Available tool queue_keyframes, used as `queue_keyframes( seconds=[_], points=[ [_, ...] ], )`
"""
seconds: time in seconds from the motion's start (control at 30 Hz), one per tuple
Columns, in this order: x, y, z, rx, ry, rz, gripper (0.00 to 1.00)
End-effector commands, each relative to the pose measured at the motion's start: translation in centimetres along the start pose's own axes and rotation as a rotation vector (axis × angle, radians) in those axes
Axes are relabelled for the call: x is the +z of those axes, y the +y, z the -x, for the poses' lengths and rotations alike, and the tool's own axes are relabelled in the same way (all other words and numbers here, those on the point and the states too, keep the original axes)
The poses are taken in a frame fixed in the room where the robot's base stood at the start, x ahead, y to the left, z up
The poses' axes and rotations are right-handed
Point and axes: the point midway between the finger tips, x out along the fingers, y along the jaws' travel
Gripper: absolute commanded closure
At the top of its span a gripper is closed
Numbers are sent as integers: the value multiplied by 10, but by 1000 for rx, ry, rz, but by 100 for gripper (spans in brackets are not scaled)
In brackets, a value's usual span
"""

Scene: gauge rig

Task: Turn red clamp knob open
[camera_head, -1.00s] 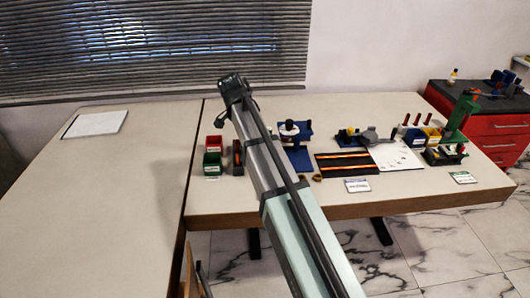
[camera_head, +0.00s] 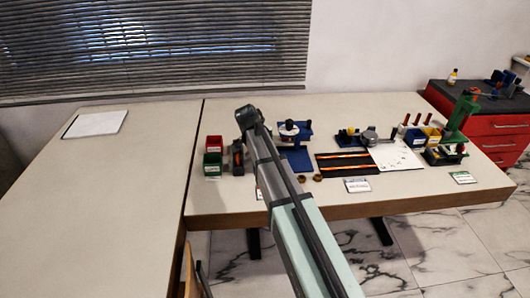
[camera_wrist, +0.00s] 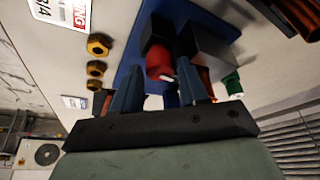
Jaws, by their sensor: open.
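The red clamp knob (camera_wrist: 158,62) shows in the wrist view, on a dark block above a blue plate (camera_wrist: 133,50). My gripper (camera_wrist: 160,85) is open, with its two blue fingers pointing toward the rig. The knob appears between the fingertips, and I cannot tell how far beyond them it lies. I see no grip on it. In the head view the blue rig (camera_head: 299,160) stands on the table just right of my arm, with a dark-topped round part on it. My gripper is hidden there behind my arm.
Brass nuts (camera_wrist: 97,45) lie beside the plate. Red (camera_head: 213,143) and green (camera_head: 212,164) bins stand left of the rig. A black tray with orange strips (camera_head: 343,163) lies to its right.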

Motion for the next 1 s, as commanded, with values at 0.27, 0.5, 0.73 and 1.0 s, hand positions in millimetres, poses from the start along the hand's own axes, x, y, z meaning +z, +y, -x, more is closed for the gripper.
queue_keyframes(
  seconds=[0.27, 0.5, 0.73, 1.0],
  points=[
    [0, 0, -3, -1, 0, 0, 57],
    [0, 0, -3, -1, 0, 0, 72],
    [0, 0, -2, 0, 0, 0, 94],
    [0, 2, -2, -30, 0, 71, 97]
  ],
)
